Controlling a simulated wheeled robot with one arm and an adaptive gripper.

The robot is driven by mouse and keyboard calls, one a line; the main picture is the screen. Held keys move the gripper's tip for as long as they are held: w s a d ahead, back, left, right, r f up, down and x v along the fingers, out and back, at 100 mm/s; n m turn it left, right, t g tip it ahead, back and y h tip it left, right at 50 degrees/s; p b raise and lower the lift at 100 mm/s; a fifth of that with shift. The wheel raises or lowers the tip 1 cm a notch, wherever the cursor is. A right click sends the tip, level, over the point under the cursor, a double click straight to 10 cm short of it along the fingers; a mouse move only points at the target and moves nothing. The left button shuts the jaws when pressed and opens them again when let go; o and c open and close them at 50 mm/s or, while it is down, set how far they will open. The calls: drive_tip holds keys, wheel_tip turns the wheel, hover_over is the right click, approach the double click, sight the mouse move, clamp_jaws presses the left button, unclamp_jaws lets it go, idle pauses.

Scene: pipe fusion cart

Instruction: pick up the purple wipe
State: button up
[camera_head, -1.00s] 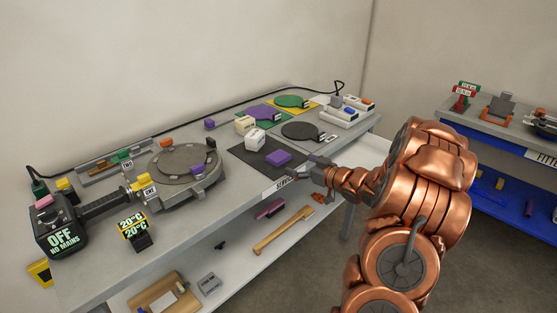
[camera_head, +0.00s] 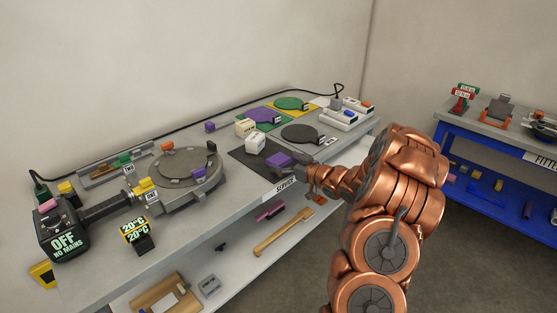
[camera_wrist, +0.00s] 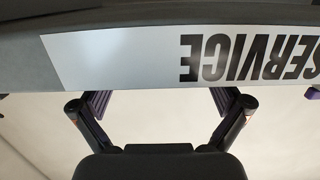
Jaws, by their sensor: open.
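The purple wipe (camera_head: 277,160) looks like a flat purple block on a dark mat (camera_head: 244,153) near the bench's front edge. My gripper (camera_head: 295,166) is at that edge, just to the right of the wipe and close to it. The head view does not show clearly whether they touch. In the wrist view, my gripper (camera_wrist: 160,97) has its two fingers spread apart with nothing seen between them. The wipe cannot be made out there.
A white block (camera_head: 255,143) stands on the mat behind the wipe. A dark round paddle (camera_head: 302,133) lies farther right. The bench edge carries a SERVICE label (camera_wrist: 120,62).

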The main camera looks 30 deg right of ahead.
sight(283, 161)
drive_tip(key=shift+w+f, duration=0.1)
drive_tip(key=shift+w, duration=0.4)
drive_tip(key=shift+a, duration=0.1)
drive_tip(key=c, duration=0.8)
drive_tip(key=shift+r, duration=0.7)
drive_tip(key=shift+r+b, duration=0.4)
drive_tip(key=shift+r, duration=0.55)
drive_tip(key=s+b, duration=0.1)
drive_tip(key=s, duration=0.4)
drive_tip(key=s+a+r, duration=0.1)
drive_tip(key=s, duration=0.4)
drive_tip(key=s+b, duration=0.1)
drive_tip(key=s, duration=0.5)
drive_tip(key=shift+a+r+b, duration=0.3)
drive_tip(key=shift+w, duration=0.1)
